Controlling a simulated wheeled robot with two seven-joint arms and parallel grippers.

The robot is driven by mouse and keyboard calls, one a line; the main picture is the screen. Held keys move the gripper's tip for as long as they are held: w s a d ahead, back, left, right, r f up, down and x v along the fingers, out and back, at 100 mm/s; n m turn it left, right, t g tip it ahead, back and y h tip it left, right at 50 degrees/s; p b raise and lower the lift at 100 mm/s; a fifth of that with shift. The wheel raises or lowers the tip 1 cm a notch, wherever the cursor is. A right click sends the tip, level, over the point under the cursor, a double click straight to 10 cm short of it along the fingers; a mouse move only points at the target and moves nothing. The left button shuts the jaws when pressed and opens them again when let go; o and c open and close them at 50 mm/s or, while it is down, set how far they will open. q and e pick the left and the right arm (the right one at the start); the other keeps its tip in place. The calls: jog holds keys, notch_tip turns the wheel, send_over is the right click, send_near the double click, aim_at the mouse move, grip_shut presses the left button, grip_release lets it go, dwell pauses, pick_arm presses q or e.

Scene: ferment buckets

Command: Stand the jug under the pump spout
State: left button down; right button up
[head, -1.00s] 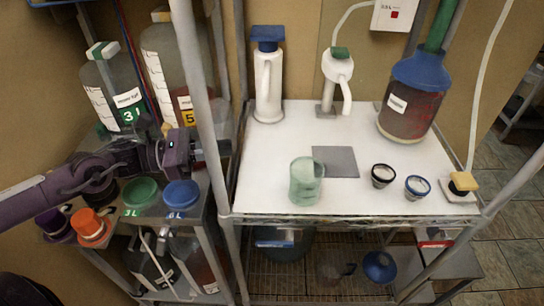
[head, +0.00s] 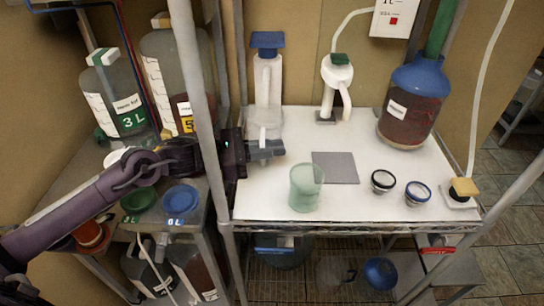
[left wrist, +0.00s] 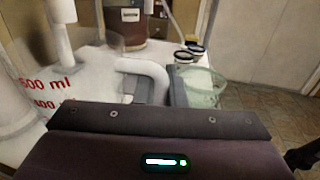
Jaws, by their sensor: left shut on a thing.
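A clear jug with red volume marks (left wrist: 72,82) and a white handle (left wrist: 148,72) shows in the left wrist view. In the head view it is faint (head: 263,127), in front of the blue-topped white cylinder (head: 267,82). My left gripper (head: 268,149) is shut on the jug, at its handle; the exact contact is partly hidden. They are at the left side of the white tabletop (head: 262,195). I cannot tell whether the jug touches it. A white pump with a green cap (head: 338,74) stands at the back middle. Its spout (head: 346,98) points down. My right gripper is out of view.
A green tumbler (head: 306,187) stands at the front, beside a grey mat (head: 335,168). Two small dark-sided cups (head: 383,181) and (head: 417,192) stand to the right. A red-filled carboy (head: 409,115) is behind them. A shelf post (head: 200,130) crosses in front of my left arm.

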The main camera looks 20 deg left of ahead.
pick_arm(q)
notch_tip(320, 180, down, 4)
jog(key=shift+w+d+r+p, duration=0.15)
jog(key=shift+r+p, duration=0.1)
jog(key=shift+p, duration=0.45)
jog(key=shift+f, duration=0.1)
jog(key=shift+f+b, duration=0.1)
jog(key=shift+b, duration=0.2)
jog(key=c, duration=1.5)
grip_release()
